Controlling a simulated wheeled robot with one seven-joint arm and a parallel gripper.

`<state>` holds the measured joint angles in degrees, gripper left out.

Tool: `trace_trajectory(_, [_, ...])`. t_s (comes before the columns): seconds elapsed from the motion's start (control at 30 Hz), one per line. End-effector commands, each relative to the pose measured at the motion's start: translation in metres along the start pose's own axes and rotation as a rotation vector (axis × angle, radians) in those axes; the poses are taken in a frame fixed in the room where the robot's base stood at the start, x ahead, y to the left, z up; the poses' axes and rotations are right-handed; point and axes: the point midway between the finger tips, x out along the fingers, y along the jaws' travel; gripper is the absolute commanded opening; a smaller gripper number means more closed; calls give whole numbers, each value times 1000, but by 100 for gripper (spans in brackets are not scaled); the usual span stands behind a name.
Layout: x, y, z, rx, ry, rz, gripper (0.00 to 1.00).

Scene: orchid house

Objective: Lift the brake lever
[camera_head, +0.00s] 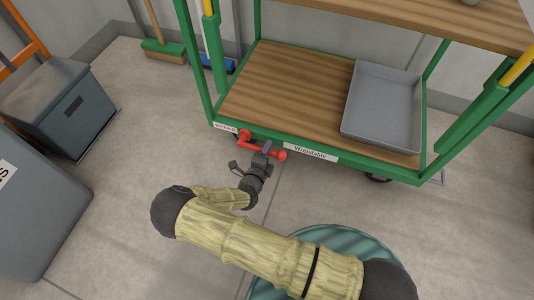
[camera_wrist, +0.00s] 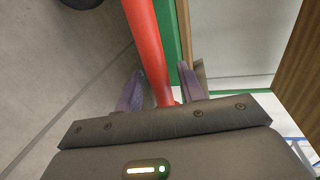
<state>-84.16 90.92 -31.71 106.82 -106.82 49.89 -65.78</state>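The red brake lever (camera_head: 272,153) is on the low front edge of the green trolley (camera_head: 300,143), below the lower shelf. Its bar ends in a round red knob (camera_head: 283,155). My gripper (camera_head: 265,149) is at the bar, a little left of the knob. In the wrist view, the red bar (camera_wrist: 146,40) runs between the two purplish fingers of my gripper (camera_wrist: 161,72). The fingers are apart, with a gap showing on the bar's right side, so the gripper looks open around the bar. The bar's lower end is hidden behind my gripper body.
A grey tray (camera_head: 384,64) rests on the trolley's wooden lower shelf (camera_head: 285,85). A grey box (camera_head: 62,105) and a larger grey bin (camera_head: 35,215) stand at left. A broom (camera_head: 163,50) leans at the back. Bare floor (camera_head: 135,150) lies between bins and trolley.

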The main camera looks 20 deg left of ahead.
Motion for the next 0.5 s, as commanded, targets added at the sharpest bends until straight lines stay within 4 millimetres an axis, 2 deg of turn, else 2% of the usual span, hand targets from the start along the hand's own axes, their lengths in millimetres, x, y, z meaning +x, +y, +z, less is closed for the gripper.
trace_trajectory(0.23, [1,0,0,0,-1,0,39])
trace_trajectory(0.27, [0,0,0,0,-1,0,35])
trace_trajectory(0.43, [0,0,0,0,-1,0,1])
trace_trajectory(0.5, [0,0,0,0,0,0,0])
